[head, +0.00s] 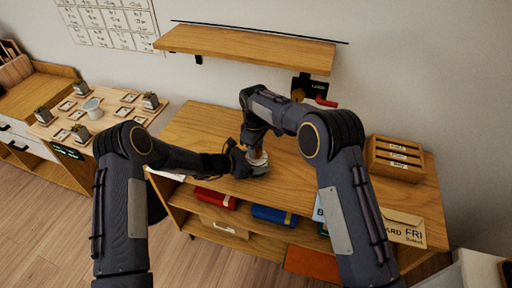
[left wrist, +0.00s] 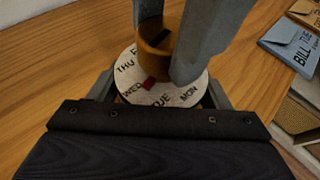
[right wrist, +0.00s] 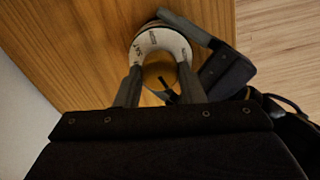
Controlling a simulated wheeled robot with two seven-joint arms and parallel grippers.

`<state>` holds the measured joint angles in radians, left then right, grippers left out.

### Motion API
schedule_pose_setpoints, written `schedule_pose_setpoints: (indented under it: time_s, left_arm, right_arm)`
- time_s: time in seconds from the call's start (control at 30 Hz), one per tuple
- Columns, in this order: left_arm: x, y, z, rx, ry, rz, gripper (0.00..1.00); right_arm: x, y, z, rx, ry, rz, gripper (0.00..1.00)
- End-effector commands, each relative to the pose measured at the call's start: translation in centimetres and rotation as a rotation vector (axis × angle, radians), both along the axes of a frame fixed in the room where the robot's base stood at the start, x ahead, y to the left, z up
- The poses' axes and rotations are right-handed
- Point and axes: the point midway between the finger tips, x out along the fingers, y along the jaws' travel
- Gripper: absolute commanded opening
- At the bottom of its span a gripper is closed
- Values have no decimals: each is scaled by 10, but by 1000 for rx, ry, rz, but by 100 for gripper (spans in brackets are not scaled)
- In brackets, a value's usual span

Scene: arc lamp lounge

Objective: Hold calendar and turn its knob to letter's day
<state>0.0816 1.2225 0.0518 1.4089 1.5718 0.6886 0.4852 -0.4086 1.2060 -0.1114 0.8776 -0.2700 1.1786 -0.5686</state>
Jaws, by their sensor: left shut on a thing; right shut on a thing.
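The calendar (left wrist: 190,88) is a round white dial with day names on the wooden shelf top. A brown knob (left wrist: 153,62) stands on it. THU, WED, TUE and MON are readable in the left wrist view; a small red marker (left wrist: 149,83) lies beside WED. My left gripper (head: 246,166) is shut on the dial's rim from the sides. My right gripper (head: 258,151) comes from above, shut on the knob, as the right wrist view shows (right wrist: 160,82). The envelope marked FRI (head: 405,228) lies at the right, partly hidden by my right arm.
Another envelope reads BILL TUE (left wrist: 292,45). A wooden letter sorter (head: 396,158) stands at the right of the shelf top. Red (head: 216,198) and blue (head: 274,215) rolled items lie on the shelf below. A wall shelf (head: 245,48) hangs above. The shelf top left of the calendar is clear.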

Motion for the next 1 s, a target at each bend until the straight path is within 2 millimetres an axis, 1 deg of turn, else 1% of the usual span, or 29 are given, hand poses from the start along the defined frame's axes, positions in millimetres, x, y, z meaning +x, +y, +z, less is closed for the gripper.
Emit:
schedule_pose_setpoints:
  time_s: [0.2,0.63,0.67,0.8,0.83,1.0]
  left_arm:
    - [0,0,0,0,0,-1,36]
    - [0,0,0,0,0,-1,36]
    - [0,0,0,0,0,-1,36]
    - [0,0,0,0,0,-1,36]
    - [0,0,0,0,0,-1,36]
    - [0,0,0,0,0,-1,36]
  right_arm:
    - [1,1,1,0,-3,-47,12]
    - [1,1,1,1,-3,-54,12]
    - [1,1,1,1,-3,-54,36]
    - [1,0,1,1,-3,-54,55]
    - [1,0,1,1,-3,-54,57]
    - [0,0,0,0,-1,-54,57]
